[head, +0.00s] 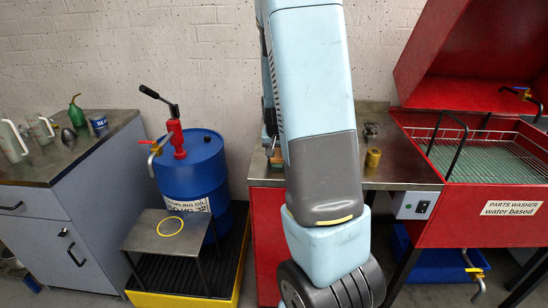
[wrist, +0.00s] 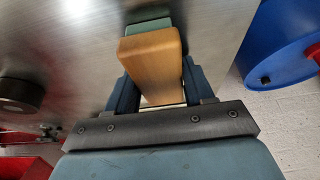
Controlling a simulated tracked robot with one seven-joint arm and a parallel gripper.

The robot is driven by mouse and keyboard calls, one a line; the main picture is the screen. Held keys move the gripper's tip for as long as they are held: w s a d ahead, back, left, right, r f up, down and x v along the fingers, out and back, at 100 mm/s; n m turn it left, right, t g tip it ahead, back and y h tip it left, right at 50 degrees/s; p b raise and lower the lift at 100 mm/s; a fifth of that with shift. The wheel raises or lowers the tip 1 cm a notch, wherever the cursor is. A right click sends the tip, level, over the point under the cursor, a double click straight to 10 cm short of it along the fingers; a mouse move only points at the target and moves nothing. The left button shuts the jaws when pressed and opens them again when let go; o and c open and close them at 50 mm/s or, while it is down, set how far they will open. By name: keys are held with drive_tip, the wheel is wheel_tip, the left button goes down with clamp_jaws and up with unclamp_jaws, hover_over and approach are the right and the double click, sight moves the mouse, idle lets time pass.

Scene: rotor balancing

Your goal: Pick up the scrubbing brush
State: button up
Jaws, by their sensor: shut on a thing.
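The scrubbing brush (wrist: 151,58) shows in the wrist view as a tan wooden block with a green part at its far end. My gripper (wrist: 155,75) is shut on the wooden block, with one dark blue finger along each side. In the head view a small part of the brush (head: 276,160) shows at the left edge of my arm, over the metal-topped red bench (head: 405,172). My arm hides most of the brush and gripper there. I cannot tell whether the brush touches the bench top.
A brass cylinder (head: 373,158) stands on the bench, right of my arm. A blue drum (head: 190,170) with a red hand pump (head: 175,138) stands left. The red parts washer (head: 490,160) adjoins on the right. A grey cabinet (head: 90,185) with cans is far left.

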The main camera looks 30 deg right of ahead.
drive_tip(key=shift+w+r, duration=0.1)
drive_tip(key=shift+r, duration=0.4)
wheel_tip(320, 180, up, 3)
drive_tip(key=shift+f, duration=0.2)
drive_tip(key=s+r, duration=0.1)
drive_tip(key=r, duration=0.1)
drive_tip(key=s+r, duration=0.1)
drive_tip(key=s, duration=0.1)
drive_tip(key=s+a+r, duration=0.1)
drive_tip(key=s+r, duration=0.1)
drive_tip(key=shift+r, duration=0.3)
drive_tip(key=shift+s+a+r, duration=0.2)
drive_tip(key=shift+s+r, duration=0.5)
drive_tip(key=shift+s, duration=0.8)
drive_tip(key=shift+s+a+r, duration=0.25)
drive_tip(key=shift+s+r, duration=0.4)
drive_tip(key=shift+s, duration=0.85)
drive_tip(key=shift+s+a+r, duration=0.2)
drive_tip(key=shift+s+r, duration=0.5)
drive_tip(key=shift+s, duration=0.8)
